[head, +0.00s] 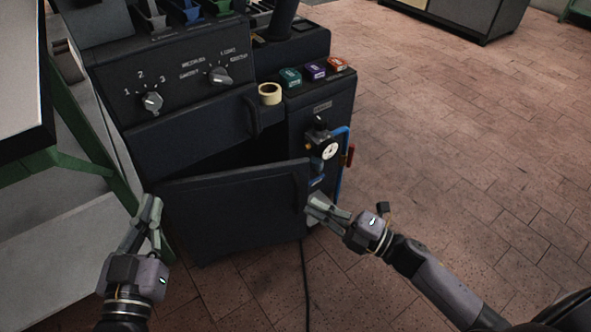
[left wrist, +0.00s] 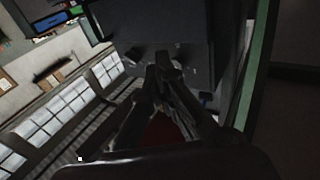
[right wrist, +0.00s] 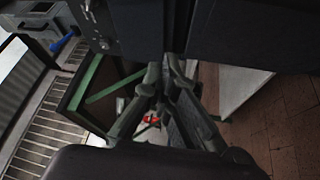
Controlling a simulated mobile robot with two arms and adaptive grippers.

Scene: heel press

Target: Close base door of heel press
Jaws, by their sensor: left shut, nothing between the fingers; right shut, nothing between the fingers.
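The heel press (head: 190,110) is a dark cabinet with dials on its front. Its base door (head: 230,210) is a dark panel tilted outward, with a dark gap showing above its top edge. A handle (head: 300,187) is at the door's right side. My left gripper (head: 150,208) is shut and empty at the door's left edge; I cannot tell if it touches. My right gripper (head: 314,205) is shut and empty at the door's right edge, close to the handle. Both wrist views show the fingers together near dark panels.
A green-framed table (head: 75,160) stands close on the left. A gauge (head: 327,149) with a blue pipe and a red valve handle is on the press's right side. A tape roll (head: 270,94) and small boxes (head: 313,72) lie on top. Tiled floor on the right is open.

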